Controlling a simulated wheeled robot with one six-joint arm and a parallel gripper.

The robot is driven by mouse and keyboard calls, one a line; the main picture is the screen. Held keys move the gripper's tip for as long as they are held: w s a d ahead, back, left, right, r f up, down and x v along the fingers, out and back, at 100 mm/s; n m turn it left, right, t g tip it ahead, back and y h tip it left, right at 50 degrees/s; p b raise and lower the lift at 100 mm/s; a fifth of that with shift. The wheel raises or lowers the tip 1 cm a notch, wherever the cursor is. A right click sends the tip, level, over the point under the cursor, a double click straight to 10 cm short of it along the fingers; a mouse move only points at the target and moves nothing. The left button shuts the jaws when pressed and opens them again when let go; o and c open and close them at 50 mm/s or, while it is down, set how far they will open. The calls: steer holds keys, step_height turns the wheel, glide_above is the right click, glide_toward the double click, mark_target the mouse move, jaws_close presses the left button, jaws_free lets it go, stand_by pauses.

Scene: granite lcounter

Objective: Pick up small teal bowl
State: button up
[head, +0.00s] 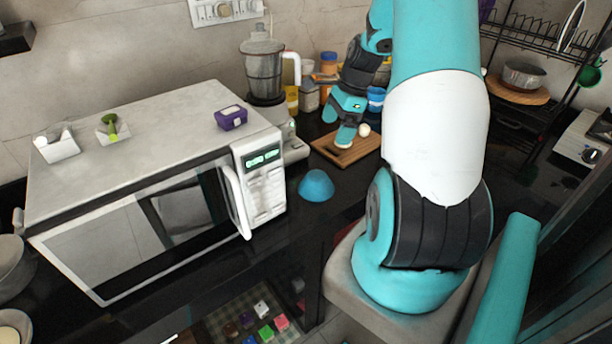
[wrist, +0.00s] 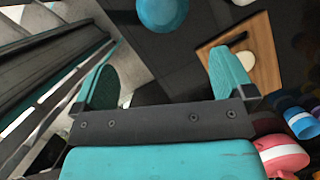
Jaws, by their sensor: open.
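My gripper (head: 346,137) is over the wooden board, behind and to the right of the bowl in the head view. In the wrist view my gripper (wrist: 163,72) has its two teal fingers wide apart, with nothing between them. The bowl lies beyond the fingertips, not touching them.
The white microwave (head: 150,190) stands left of the bowl, with a purple container (head: 231,117) on top. A blender (head: 265,72) stands behind. The wooden board (head: 325,148) holds a pale round item (head: 363,129). Several jars and cups stand behind it. The counter around the bowl is clear.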

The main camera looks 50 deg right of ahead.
steer(key=p, duration=0.3)
glide_above(317, 175)
steer(key=f, duration=0.7)
steer(key=s+d+f, duration=0.1)
steer(key=f, duration=0.2)
steer(key=shift+f, duration=0.3)
steer(key=shift+p+x, duration=1.15)
steer(key=shift+x, duration=1.85)
steer(key=shift+d, duration=0.15)
steer(key=c, duration=0.7)
